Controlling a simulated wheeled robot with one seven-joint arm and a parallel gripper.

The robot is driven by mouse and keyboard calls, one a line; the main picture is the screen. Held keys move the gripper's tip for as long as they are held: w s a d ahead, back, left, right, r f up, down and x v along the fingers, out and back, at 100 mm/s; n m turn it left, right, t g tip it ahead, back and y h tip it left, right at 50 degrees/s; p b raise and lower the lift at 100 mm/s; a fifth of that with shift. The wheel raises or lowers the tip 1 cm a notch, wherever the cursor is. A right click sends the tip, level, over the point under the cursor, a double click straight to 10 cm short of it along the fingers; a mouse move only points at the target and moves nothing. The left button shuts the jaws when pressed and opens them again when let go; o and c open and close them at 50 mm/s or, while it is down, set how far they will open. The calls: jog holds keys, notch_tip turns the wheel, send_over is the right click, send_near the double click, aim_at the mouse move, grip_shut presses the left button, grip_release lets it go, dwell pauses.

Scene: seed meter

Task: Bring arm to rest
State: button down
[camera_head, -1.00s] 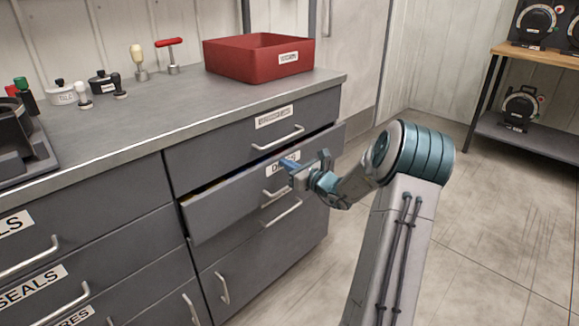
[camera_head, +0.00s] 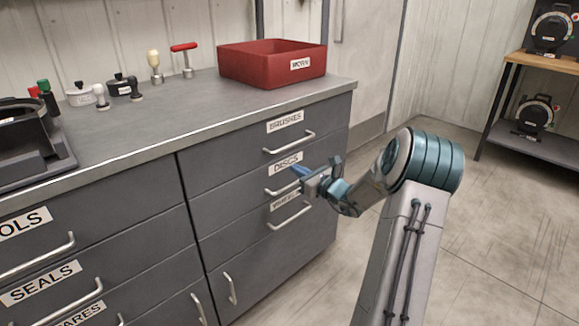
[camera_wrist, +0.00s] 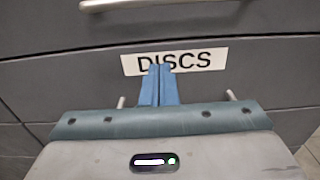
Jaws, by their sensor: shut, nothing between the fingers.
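My gripper (camera_head: 299,171) is in front of the cabinet's drawer labelled DISCS (camera_head: 240,191), with my arm reaching in from the right. In the wrist view my gripper's blue fingers (camera_wrist: 159,84) are together and empty, in front of the DISCS label (camera_wrist: 195,61). Whether the fingertips touch the drawer front I cannot tell. The DISCS drawer looks flush with the drawers around it.
The BRUSHES drawer (camera_head: 225,160) is above and also shut. A red bin (camera_head: 250,68) stands on the grey worktop (camera_head: 150,120), with several small tools to its left. A wooden-topped shelf (camera_head: 545,62) with gauges stands far right. Open floor lies right of the cabinet.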

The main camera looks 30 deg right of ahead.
jog(key=p+v, duration=0.2)
jog(key=v, duration=0.8)
jog(key=s+a+r+n+g+y+p, duration=0.1)
jog(key=s+a+r+n+g+p, duration=0.35)
jog(key=a, duration=0.45)
jog(key=s+a+r+n+g+y+p, duration=0.2)
jog(key=a+r+n+g+p, duration=0.2)
jog(key=a+r+n, duration=0.3)
jog(key=s+a+r+n+g+y+p, duration=0.1)
jog(key=s+a+r+n+g+p, duration=0.35)
jog(key=a, duration=0.55)
jog(key=s+r+n+g+h+p, duration=0.1)
jog(key=s+r+n+h+p, duration=0.8)
jog(key=s+r+n+p, duration=0.4)
jog(key=shift+s+d+r+n+h+p, duration=0.2)
jog(key=shift+s+r+n+h+p, duration=0.15)
jog(key=shift+s+r+n, duration=0.9)
jog(key=shift+w+r, duration=0.2)
